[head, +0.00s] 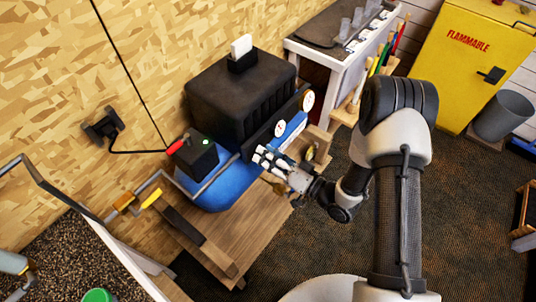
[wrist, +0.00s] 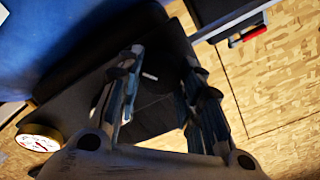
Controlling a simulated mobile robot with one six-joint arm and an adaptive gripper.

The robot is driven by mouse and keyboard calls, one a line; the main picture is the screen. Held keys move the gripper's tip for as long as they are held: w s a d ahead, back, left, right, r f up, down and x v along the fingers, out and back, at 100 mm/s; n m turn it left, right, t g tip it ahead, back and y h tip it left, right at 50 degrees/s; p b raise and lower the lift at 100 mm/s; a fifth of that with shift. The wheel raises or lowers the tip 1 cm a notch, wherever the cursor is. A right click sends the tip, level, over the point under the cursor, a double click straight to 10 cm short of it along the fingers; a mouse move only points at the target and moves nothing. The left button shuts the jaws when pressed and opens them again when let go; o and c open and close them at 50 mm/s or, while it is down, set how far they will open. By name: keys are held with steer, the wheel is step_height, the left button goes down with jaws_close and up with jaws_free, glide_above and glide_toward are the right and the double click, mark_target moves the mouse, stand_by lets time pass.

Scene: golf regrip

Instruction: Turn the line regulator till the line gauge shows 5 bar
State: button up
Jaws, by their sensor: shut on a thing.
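My gripper (head: 265,158) is at the front of the blue compressor (head: 228,184). In the wrist view its two fingers (wrist: 162,95) stand on either side of a dark round knob (wrist: 154,88) with a short white mark, which appears to be the line regulator, and are shut on it. The knob is hidden behind my gripper in the head view. Two round white gauges, one small (head: 280,128) and one brass-rimmed (head: 307,101), sit on the dark panel above. A brass-rimmed gauge with a red needle (wrist: 38,138) shows in the wrist view; its reading is too small to tell.
The compressor stands on a wooden bench (head: 185,246) against the chipboard wall. A black switch box (head: 195,158) with a green light is left of my gripper. A white cabinet (head: 325,50) and a yellow flammables cabinet (head: 464,60) stand behind. Open floor lies right.

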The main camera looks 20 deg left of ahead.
steer(key=shift+m, duration=0.6)
steer(key=o, duration=1.1)
steer(key=shift+c, duration=0.2)
steer(key=v, duration=1.2)
steer(key=shift+f, duration=0.1)
